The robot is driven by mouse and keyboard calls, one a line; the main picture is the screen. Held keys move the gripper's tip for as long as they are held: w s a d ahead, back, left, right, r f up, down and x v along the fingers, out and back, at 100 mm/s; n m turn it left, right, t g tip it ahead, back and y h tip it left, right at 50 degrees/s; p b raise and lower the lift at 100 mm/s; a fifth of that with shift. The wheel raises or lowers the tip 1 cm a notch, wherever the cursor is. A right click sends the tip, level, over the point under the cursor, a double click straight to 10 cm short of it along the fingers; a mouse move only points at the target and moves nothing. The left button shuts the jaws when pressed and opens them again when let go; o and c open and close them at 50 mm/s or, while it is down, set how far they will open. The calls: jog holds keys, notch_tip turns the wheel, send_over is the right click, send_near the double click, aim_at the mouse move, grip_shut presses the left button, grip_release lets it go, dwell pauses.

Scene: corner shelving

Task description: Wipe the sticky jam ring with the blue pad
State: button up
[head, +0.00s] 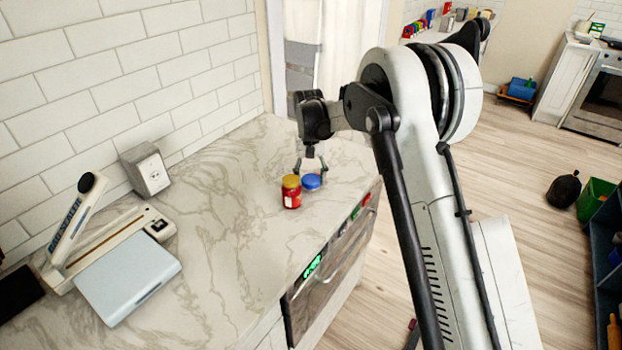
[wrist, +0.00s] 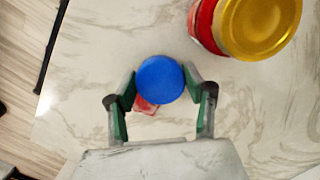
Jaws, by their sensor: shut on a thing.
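The blue pad (head: 312,182) is a round blue piece near the front edge of the marble counter. It also shows in the wrist view (wrist: 160,79). My gripper (head: 311,167) points down with its fingers on either side of the pad and is shut on it. A red patch (wrist: 145,106) shows partly from under the pad's near side in the wrist view; it looks like the jam, but most of it is hidden. I cannot tell whether the pad touches the counter.
A red jar with a gold lid (head: 291,192) stands close beside the pad, on its left in the head view. The counter between is clear.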

jog(key=shift+f+b, duration=0.4)
jog(key=shift+f, duration=0.25)
jog(key=shift+w+d+b, duration=0.15)
jog(key=shift+w+d, duration=0.7)
jog(key=shift+w, duration=0.4)
jog(key=shift+w+d+b, duration=0.2)
jog(key=shift+w+d, duration=0.6)
jog(key=shift+w, duration=0.4)
jog(key=shift+w+d+b, duration=0.15)
jog(key=shift+w+d, duration=0.7)
jog(key=shift+w, duration=0.4)
jog(key=shift+f+b, duration=0.1)
jog(key=shift+b, duration=0.25)
jog(key=shift+s, duration=0.1)
